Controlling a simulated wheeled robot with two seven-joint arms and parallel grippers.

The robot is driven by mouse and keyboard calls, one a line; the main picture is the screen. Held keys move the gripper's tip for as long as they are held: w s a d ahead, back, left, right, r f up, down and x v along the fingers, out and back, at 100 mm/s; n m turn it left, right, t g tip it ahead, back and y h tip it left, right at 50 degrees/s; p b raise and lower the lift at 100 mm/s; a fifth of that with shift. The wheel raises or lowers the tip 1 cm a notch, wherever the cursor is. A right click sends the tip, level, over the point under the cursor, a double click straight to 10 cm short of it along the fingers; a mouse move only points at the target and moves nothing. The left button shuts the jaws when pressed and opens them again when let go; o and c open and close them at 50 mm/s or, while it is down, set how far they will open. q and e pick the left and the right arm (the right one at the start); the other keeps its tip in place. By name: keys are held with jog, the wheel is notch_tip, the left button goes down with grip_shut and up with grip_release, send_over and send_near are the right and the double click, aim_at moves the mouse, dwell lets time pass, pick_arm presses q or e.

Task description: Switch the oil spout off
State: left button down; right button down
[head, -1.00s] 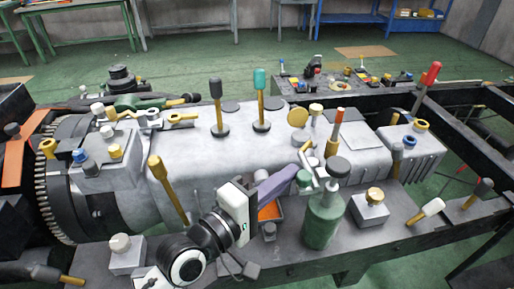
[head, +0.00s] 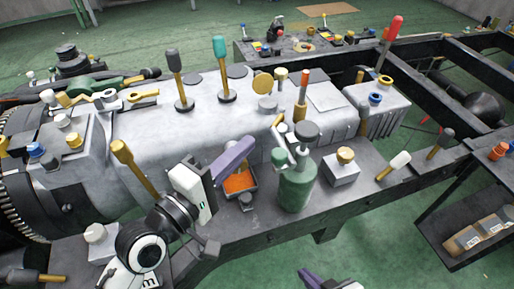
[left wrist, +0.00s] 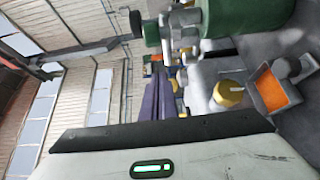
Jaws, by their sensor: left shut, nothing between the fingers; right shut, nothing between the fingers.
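A green oil can (head: 297,187) with a dark round cap and a pale spout and handle stands upright on the grey bench ledge. A small green knob (head: 278,156) shows at its upper left. I cannot tell the spout's on or off state. My left gripper (head: 249,143) has its purple fingers shut and empty, left of the can and apart from it in the picture. Its fingers also show in the left wrist view (left wrist: 165,98), with the can's green body (left wrist: 232,16) at the top. My right gripper (head: 308,273), shut and empty, shows at the bottom edge.
An orange-filled tray (head: 240,183) lies just below my left fingers. A block with a yellow knob (head: 341,170) stands right of the can. The large grey engine housing (head: 200,130) with upright levers lies behind. Open floor is in front.

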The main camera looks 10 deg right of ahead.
pick_arm(q)
jog(key=v, duration=0.8)
jog(key=shift+r+b, duration=0.2)
jog(key=shift+b, duration=0.15)
jog(key=shift+s+d, duration=0.1)
jog(key=shift+s, duration=0.1)
